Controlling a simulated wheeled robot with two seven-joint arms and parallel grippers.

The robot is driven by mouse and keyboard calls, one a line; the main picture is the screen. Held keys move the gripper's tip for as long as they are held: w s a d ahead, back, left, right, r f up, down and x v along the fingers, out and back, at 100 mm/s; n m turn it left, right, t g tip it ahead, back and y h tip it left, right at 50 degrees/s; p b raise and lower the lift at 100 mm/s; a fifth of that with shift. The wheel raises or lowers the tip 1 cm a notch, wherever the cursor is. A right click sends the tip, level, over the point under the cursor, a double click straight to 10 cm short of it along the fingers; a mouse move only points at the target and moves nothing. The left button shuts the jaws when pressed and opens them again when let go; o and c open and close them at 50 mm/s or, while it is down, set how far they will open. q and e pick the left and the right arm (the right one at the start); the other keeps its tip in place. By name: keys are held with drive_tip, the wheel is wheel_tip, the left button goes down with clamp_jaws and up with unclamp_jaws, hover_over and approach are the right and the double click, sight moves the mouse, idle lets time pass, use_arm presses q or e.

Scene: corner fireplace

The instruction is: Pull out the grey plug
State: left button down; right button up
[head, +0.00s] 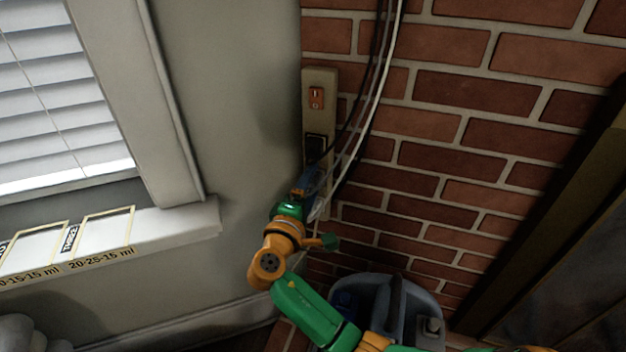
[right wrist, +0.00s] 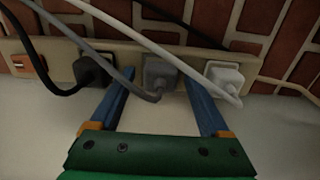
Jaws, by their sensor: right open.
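The grey plug (right wrist: 160,74) sits in a beige power strip (right wrist: 58,49), between a black plug (right wrist: 92,71) and a white plug (right wrist: 223,76) in the right wrist view. A grey cord leads from it across the strip. My right gripper (right wrist: 160,82) is open, its blue fingers reaching toward the strip on either side of the grey plug. I cannot tell whether they touch it. In the head view my right gripper (head: 309,183) is at the lower part of the strip (head: 320,78), and the grey plug is hidden there. My left gripper is out of view.
Black and white cords (head: 384,68) hang in front of the brick wall (head: 465,93) beside the strip. An orange switch (head: 316,98) is at the strip's upper end. A grey-blue container (head: 421,300) stands below my right arm. A window sill (head: 185,222) juts out at left.

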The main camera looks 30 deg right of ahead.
idle(0.4)
drive_tip(key=shift+c, duration=0.4)
clamp_jaws()
drive_tip(key=shift+a, duration=0.1)
drive_tip(key=shift+p+v, duration=0.3)
drive_tip(key=shift+v, duration=0.6)
drive_tip(key=shift+p+v, duration=0.35)
drive_tip(key=shift+v, duration=1.7)
